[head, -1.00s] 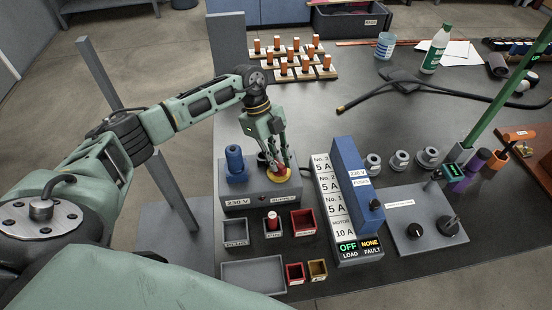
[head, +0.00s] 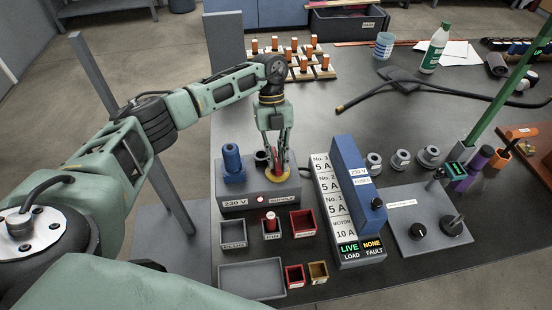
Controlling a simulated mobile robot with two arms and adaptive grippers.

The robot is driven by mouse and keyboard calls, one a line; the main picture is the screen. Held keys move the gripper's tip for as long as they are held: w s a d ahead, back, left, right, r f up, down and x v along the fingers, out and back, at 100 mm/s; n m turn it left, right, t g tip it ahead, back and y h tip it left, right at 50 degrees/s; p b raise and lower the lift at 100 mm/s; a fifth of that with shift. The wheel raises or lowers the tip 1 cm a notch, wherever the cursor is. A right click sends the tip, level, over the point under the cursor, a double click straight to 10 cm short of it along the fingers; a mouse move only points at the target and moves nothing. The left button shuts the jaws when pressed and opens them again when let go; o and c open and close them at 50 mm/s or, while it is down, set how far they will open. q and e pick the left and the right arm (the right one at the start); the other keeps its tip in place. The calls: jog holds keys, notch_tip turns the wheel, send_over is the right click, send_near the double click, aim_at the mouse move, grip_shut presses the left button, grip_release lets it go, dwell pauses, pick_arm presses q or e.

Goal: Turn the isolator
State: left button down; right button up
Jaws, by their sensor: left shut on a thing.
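The isolator (head: 271,174), a red handle on a round yellow base, sits on top of the grey supply box (head: 235,204) labelled 230 V. My left gripper (head: 275,166) points down over it and is shut on the red handle, its fingers partly hiding the handle. A small lamp (head: 260,199) on the box front glows red. The display below the blue fuse unit (head: 354,178) reads LIVE (head: 348,247) in green for load and NONE for fault. My right gripper is not in view.
Small trays, including a red one (head: 303,222), lie in front. A grey plate with knobs (head: 425,240) is to the right. Wooden blocks with orange pegs stand behind; a black cable (head: 375,92) lies on the bench.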

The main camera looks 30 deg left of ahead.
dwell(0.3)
pick_arm(q)
jog(key=c, duration=1.7)
grip_release()
jog(key=v, duration=1.2)
jog(key=shift+d, duration=0.1)
